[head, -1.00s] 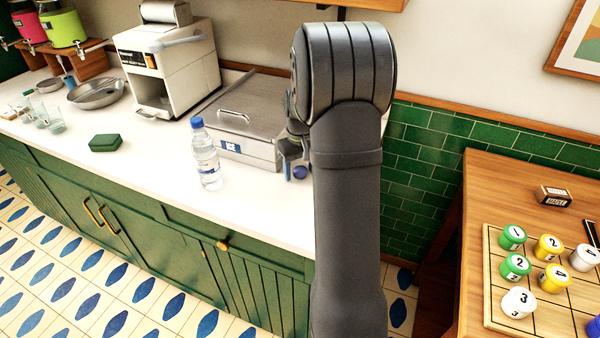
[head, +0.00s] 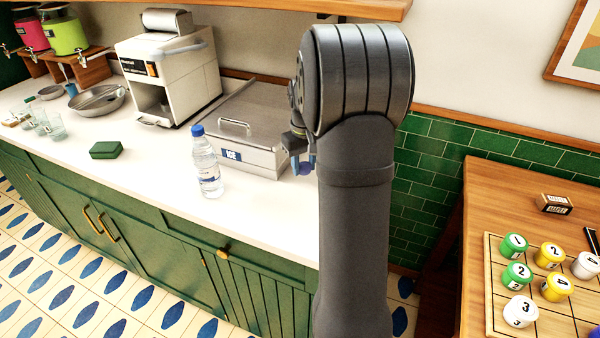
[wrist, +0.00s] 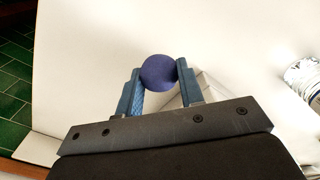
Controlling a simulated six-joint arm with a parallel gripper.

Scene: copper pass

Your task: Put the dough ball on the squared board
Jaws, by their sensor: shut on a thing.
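The dough ball (wrist: 159,73) is a small, smooth, dark blue-purple ball, held between the two blue fingertips of my gripper (wrist: 157,78) in the wrist view. In the head view, the ball (head: 305,168) shows at the fingertips of my gripper (head: 302,163), over the right end of the white counter and right of the ice bin. Whether it is clear of the counter is hard to tell. The squared board (head: 553,317) lies on the wooden table at the right, with numbered green, yellow and white tubs on it.
The steel ice bin (head: 262,105) stands close left of my gripper. A water bottle (head: 207,165) stands in front of it. A dark box (head: 554,203) sits on the wooden table (head: 490,190) behind the board. A gap separates counter and table.

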